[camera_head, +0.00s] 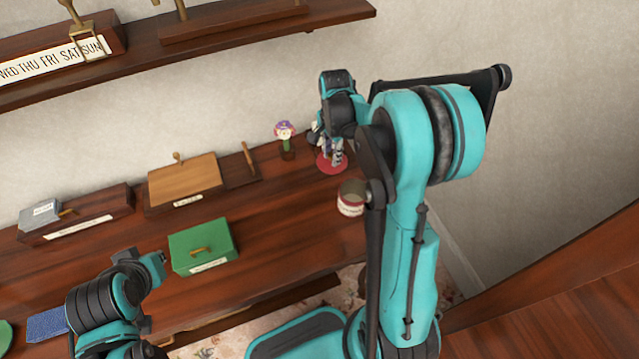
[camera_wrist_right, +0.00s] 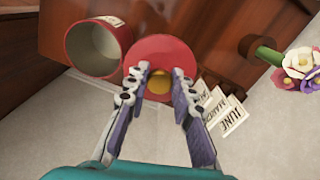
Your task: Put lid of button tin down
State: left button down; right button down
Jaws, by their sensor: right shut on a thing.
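The red lid (camera_head: 327,166) with its yellow knob (camera_wrist_right: 157,84) is in my right gripper (camera_head: 336,148). The wrist view shows the fingers (camera_wrist_right: 160,82) closed around the knob, with the red disc (camera_wrist_right: 162,56) beyond them. I cannot tell whether the lid touches the table or hangs just above it. The button tin (camera_head: 350,206), red with a pale label, stands open on the table, nearer to me than the lid. In the wrist view the tin (camera_wrist_right: 70,45) is at upper left, beside the lid. My left arm shows at lower left, but its gripper fingers do not show.
A flower ornament (camera_head: 285,133) stands left of the lid; it also shows in the wrist view (camera_wrist_right: 295,65). Month cards (camera_wrist_right: 228,112) are close by the right fingers. A green box (camera_head: 204,247) and a wooden box (camera_head: 184,181) are farther left. Bare tabletop (camera_head: 290,215) lies between.

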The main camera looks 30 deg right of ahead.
jog(key=shift+n, duration=0.9)
jog(key=w+a+f, duration=0.1)
jog(key=f, duration=0.1)
jog(key=w+a+f+b, duration=0.1)
jog(key=f, duration=0.2)
jog(key=w+a+f+b, duration=0.1)
jog(key=f, duration=0.1)
jog(key=shift+w+a+f, duration=0.25)
jog(key=shift+w+a, duration=0.05)
jog(key=shift+a, duration=0.1)
jog(key=shift+f+b, duration=1)
jog(key=shift+f, duration=1.4)
jog(key=shift+r, duration=0.1)
jog(key=c, duration=1.7)
grip_release()
jog(key=shift+f, duration=0.25)
jog(key=o, duration=0.4)
jog(key=shift+r, duration=0.1)
jog(key=shift+r, duration=0.1)
